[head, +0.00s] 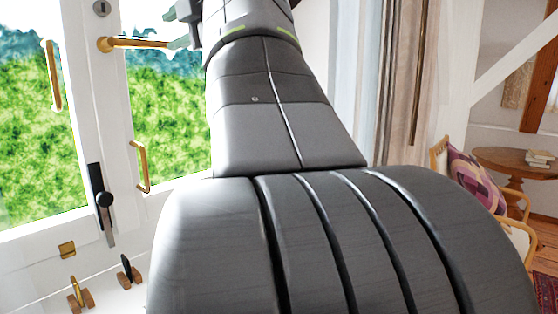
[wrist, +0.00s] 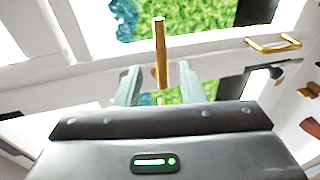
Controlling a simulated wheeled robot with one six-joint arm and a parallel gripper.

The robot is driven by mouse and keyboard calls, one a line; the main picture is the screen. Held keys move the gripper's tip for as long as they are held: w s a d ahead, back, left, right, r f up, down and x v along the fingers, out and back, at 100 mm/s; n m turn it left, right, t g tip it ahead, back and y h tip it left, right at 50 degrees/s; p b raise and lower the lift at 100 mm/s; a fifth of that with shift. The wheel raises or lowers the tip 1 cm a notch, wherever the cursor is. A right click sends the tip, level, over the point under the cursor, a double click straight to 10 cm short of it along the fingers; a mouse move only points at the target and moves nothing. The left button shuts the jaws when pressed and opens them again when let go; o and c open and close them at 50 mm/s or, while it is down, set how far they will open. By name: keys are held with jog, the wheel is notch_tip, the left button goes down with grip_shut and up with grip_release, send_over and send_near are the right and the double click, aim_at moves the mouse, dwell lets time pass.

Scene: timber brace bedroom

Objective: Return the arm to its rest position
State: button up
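My gripper (wrist: 159,70) is raised in front of the white window. In the wrist view its two grey-green fingers stand apart, with a brass handle (wrist: 160,40) showing between them and gaps on both sides. In the head view the gripper (head: 176,28) is at the top, partly cut off and partly behind my arm. One finger is close to the free end of the brass handle (head: 135,43), which points right; whether they touch is unclear. My dark grey arm stretches up through the middle of the head view. No held object is visible.
The white window frame (head: 107,120) carries more brass pulls (head: 139,165) and a black latch (head: 103,200). Small hooks (head: 78,295) sit below. A curtain (head: 405,90) hangs right of my arm. A round wooden table (head: 500,158) and a chair with a patterned cushion (head: 472,178) stand far right.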

aim_at(153, 47)
jog(key=x, duration=0.8)
jog(key=shift+w+a+p, duration=0.2)
jog(key=shift+a+p, duration=0.15)
jog(key=shift+s+d, duration=0.1)
jog(key=b+v, duration=0.1)
jog(key=v, duration=1.3)
jog(key=p+x, duration=0.1)
jog(key=x, duration=1.3)
jog(key=shift+f, duration=0.2)
jog(key=shift+f+m, duration=0.3)
jog(key=shift+m, duration=0.3)
jog(key=shift+y, duration=0.3)
jog(key=shift+f+m, duration=0.2)
jog(key=shift+m, duration=0.1)
